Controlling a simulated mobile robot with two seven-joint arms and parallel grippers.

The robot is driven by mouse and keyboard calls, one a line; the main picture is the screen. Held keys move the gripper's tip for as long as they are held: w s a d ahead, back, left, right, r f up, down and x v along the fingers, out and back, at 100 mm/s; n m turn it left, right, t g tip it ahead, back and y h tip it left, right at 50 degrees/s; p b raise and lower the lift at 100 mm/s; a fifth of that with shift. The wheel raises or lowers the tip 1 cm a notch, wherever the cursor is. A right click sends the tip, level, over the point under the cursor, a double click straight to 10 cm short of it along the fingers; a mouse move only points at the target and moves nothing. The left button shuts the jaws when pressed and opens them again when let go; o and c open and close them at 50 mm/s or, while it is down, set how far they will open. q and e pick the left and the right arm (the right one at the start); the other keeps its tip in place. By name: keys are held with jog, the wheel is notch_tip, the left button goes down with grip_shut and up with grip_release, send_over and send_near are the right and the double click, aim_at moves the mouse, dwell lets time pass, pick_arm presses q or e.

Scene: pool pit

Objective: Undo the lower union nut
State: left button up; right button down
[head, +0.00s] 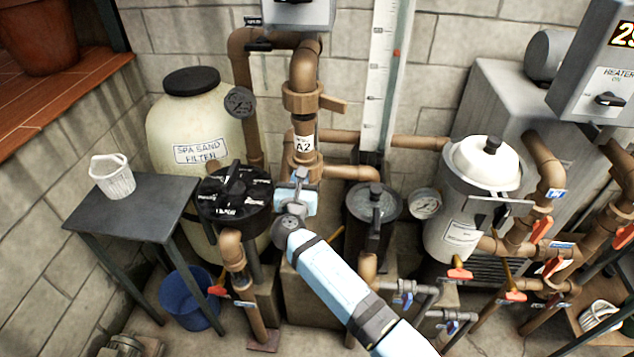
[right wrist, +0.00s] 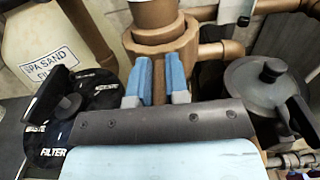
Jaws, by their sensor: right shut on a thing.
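The lower union nut (head: 302,168) is a brown ring with lugs, at the bottom of the vertical brown pipe under the A2 tag. It also shows at the top of the right wrist view (right wrist: 165,45), around the pipe. My right gripper (head: 298,184) comes up from below and in front. In the right wrist view its two blue fingers (right wrist: 157,72) are closed on the near side of the nut, with brown nut material between them. The nut's back is hidden. An upper union nut (head: 305,99) sits higher on the same pipe. My left gripper is not in view.
A black multiport valve (head: 235,197) stands close left of my right gripper and a dark lidded pump pot (head: 374,204) close right. A white strainer canister (head: 470,200) stands farther right. A grey table (head: 140,215) holds a white basket (head: 113,177); a blue bucket (head: 190,300) is below.

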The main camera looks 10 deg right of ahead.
jog(key=shift+w+r, duration=0.15)
jog(key=shift+r, duration=0.5)
jog(key=c, duration=1.1)
grip_release()
jog(key=shift+c, duration=0.2)
jog(key=shift+o, duration=0.2)
jog(key=shift+f, duration=0.2)
jog(key=shift+f, duration=0.1)
